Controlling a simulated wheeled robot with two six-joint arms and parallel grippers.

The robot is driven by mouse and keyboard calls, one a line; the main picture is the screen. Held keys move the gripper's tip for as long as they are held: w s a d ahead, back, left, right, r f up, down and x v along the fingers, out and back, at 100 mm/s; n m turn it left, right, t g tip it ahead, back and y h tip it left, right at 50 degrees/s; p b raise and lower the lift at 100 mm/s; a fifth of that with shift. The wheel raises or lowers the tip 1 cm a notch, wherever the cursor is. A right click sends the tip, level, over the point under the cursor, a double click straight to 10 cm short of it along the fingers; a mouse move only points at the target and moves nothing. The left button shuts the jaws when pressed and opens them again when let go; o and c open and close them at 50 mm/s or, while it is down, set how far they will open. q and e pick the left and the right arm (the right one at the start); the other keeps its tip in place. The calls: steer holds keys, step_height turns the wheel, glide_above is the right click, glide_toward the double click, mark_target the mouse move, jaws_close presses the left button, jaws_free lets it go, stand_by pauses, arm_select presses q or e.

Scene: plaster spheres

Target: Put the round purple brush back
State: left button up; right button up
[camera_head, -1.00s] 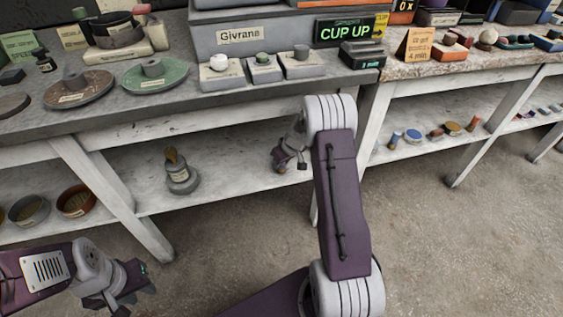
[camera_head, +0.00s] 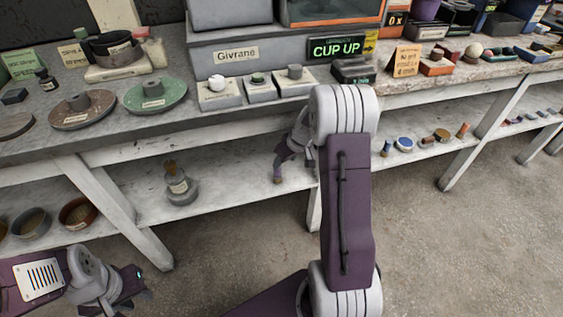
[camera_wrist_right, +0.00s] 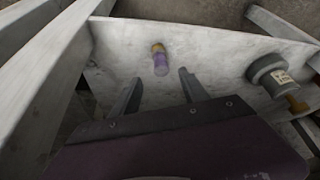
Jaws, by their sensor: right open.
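A small round purple brush (camera_wrist_right: 160,60) with a yellowish end lies on the pale lower shelf (camera_wrist_right: 215,55) in the right wrist view. My right gripper (camera_wrist_right: 160,77) is open and empty, its two fingers apart and pointing toward the brush. In the head view my right gripper (camera_head: 281,172) hangs at the lower shelf, partly behind my own arm; I cannot tell the brush from it there. My left gripper (camera_head: 135,286) is low at the left, away from the shelf; its jaws are not clear.
A grey labelled jar with an orange-brown top (camera_head: 180,187) stands on the lower shelf, left of my right gripper; it also shows in the right wrist view (camera_wrist_right: 270,75). The grey tabletop (camera_head: 215,112) overhangs the shelf. Table legs (camera_head: 112,205) stand in front.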

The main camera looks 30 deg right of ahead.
steer(key=s+a+r+m+g, duration=0.1)
steer(key=s+a+g, duration=0.1)
steer(key=s+a, duration=0.75)
steer(key=s+a+r+g, duration=0.1)
steer(key=s+a+g, duration=0.1)
steer(key=s+a, duration=0.75)
steer(key=s+d+r+p, duration=0.1)
steer(key=r+p, duration=1.5)
steer(key=p, duration=0.1)
steer(key=s+d+r+p, duration=0.1)
steer(key=d+r+p, duration=0.1)
steer(key=r+p, duration=1.4)
steer(key=shift+r+p, duration=0.35)
steer(key=shift+r, duration=0.2)
steer(key=shift+m, duration=0.3)
steer(key=shift+c, duration=0.2)
